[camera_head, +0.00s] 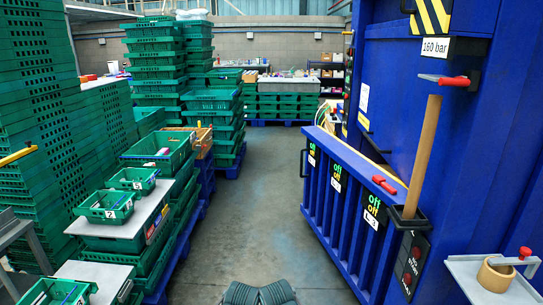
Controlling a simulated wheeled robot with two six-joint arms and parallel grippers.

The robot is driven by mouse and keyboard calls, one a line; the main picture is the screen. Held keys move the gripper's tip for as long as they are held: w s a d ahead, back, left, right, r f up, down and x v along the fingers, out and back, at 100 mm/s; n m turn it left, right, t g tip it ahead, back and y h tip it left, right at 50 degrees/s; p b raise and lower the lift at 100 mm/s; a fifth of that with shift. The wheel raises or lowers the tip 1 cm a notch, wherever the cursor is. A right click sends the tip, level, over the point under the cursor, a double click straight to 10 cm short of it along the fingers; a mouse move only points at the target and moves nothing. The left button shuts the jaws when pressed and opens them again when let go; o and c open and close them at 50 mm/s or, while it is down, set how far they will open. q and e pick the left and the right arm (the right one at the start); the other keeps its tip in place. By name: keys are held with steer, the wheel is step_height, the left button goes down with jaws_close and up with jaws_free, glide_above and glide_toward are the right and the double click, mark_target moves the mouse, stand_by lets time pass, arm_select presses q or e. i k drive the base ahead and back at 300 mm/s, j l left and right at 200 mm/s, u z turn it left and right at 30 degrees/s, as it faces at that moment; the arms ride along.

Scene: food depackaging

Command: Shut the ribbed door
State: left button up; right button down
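The blue ribbed door (345,205) stands upright right of centre, at the blue machine (480,130). Its vertical ribs face the aisle, and it carries labels reading "off". A dark handle (303,163) is on its far edge. A red-handled part (384,185) lies along its top. A pale strip shows between the door's top and the machine; I cannot tell how wide the gap is or where the door hinges. Neither of my grippers is in view. Dark grey ribbed shapes at the bottom centre seem to be parts of my own body.
Green crates (155,65) are stacked high along the left and across the back. Small numbered crates (105,213) stand on a grey board nearer me. A tape roll (495,275) is on a shelf at lower right. The grey floor aisle (258,205) is clear.

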mark_target(365, 257)
steer(key=i+l, duration=0.1)
steer(key=i, duration=1.75)
steer(key=i+l+u, duration=0.1)
steer(key=i, duration=0.3)
steer(key=i+l+u, duration=0.15)
steer(key=i, duration=0.2)
steer(key=i+l+u, duration=0.1)
steer(key=i+l, duration=0.35)
steer(key=l, duration=0.2)
steer(key=i+l, duration=0.15)
steer(key=l, duration=0.2)
steer(key=i+l, duration=0.15)
steer(key=l, duration=0.2)
